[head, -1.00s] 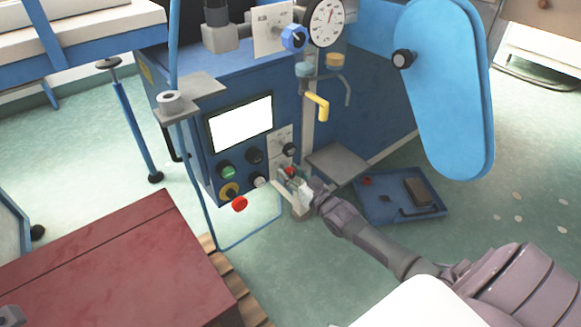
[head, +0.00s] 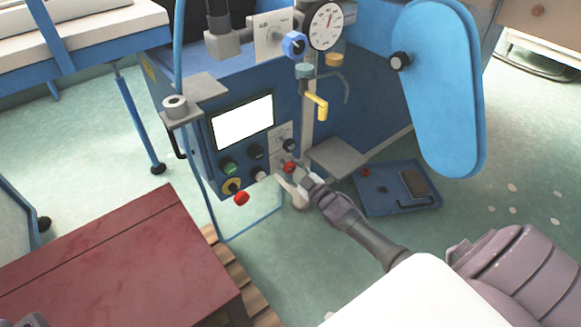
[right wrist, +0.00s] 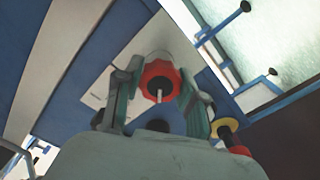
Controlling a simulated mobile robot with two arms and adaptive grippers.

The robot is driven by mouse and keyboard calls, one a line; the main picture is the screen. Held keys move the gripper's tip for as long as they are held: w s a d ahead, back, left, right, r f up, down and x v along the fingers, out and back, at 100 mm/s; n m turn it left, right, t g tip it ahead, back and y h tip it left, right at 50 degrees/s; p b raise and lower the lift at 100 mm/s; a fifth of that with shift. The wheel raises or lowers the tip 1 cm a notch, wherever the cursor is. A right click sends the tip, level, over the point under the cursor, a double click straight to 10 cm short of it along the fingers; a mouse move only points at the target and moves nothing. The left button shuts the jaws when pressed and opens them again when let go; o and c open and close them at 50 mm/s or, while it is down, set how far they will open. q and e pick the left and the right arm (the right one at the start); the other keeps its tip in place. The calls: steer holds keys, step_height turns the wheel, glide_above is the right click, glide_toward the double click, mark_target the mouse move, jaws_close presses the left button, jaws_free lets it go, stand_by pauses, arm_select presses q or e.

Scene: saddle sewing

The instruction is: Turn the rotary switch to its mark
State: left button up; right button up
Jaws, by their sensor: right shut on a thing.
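A red scalloped knob (head: 289,168), which I take to be the rotary switch, sits low on the right side of the blue machine's front panel. It also shows in the right wrist view (right wrist: 160,82), with a pale bar across its middle, in front of a white plate. My right gripper (head: 287,179) is at the knob, with one finger on each side, and is shut on it. The fingers hide part of the knob's surround, and I cannot make out the mark. My left gripper is not clearly in view.
A black knob (head: 289,145) sits just above the red one. Green, black and red buttons (head: 241,198) lie to the left, under a white screen (head: 243,122). A yellow-handled valve (head: 317,104) is above. A blue tray (head: 372,203) lies on the floor at right.

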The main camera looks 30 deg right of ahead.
stand_by(0.4)
steer(key=o, duration=1.2)
steer(key=shift+c, duration=0.2)
steer(key=s, duration=1.2)
steer(key=shift+d, duration=0.45)
steer(key=shift+f, duration=0.1)
